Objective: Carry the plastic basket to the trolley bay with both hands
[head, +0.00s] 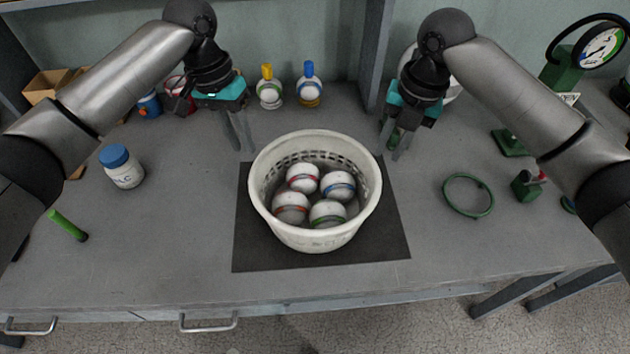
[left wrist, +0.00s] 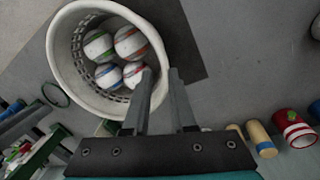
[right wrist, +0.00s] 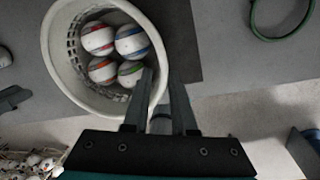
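The white plastic basket (head: 314,238) stands upright on a dark mat (head: 262,258) on the grey bench and holds several white balls with coloured bands. It also shows in the left wrist view (left wrist: 62,62) and the right wrist view (right wrist: 58,60). My left gripper (head: 241,146) is open and empty near the basket's upper left rim. My right gripper (head: 392,150) is open and empty near its upper right rim. In each wrist view one finger overlaps the rim; I cannot tell contact, but neither grips it. I cannot identify the trolley bay.
A blue-capped white jar (head: 122,167) and a green-handled tool (head: 68,226) are at left. Two bottles (head: 270,90) (head: 309,86) stand behind. The bench front is clear.

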